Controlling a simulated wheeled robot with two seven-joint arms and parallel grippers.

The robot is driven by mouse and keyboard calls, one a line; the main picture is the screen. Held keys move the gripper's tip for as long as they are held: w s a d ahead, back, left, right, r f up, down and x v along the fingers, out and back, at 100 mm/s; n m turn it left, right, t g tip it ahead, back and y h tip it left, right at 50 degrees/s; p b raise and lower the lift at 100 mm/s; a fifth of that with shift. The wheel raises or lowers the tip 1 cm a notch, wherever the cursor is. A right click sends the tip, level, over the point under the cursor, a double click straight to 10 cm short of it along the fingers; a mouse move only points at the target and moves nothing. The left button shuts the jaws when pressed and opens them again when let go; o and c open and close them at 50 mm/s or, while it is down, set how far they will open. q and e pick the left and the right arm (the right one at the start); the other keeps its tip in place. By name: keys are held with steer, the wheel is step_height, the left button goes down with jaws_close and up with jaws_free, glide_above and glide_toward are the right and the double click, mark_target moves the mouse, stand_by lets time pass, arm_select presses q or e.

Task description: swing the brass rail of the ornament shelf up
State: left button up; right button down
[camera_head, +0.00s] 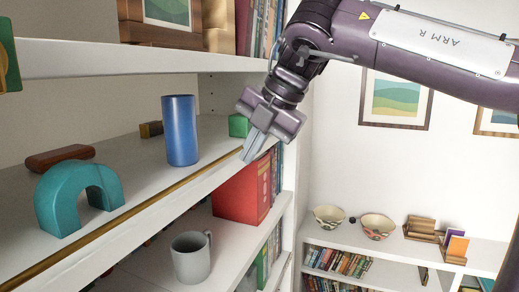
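The brass rail (150,200) is a thin gold strip along the front edge of the ornament shelf (140,160). It runs from the lower left to near my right gripper and lies low, level with the shelf board. My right gripper (249,153) comes down from the upper right to the far right end of the rail. Its two fingers lie close together and look shut, with nothing visible between them. Whether the fingertips touch the rail is not clear. My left gripper is not in view.
On the shelf stand a teal arch (80,190), a blue cylinder (180,130), a brown case (60,157) and a green block (239,125). An upper shelf board (120,60) is above. Below are a grey mug (190,258) and a red box file (240,195).

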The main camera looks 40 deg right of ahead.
steer(key=shift+w+a+f, duration=0.1)
steer(key=shift+f, duration=0.35)
steer(key=s, duration=0.1)
steer(key=s+d, duration=0.2)
steer(key=shift+s+r, duration=0.15)
steer(key=shift+s, duration=0.15)
steer(key=shift+w, duration=0.2)
steer(key=shift+s, duration=0.15)
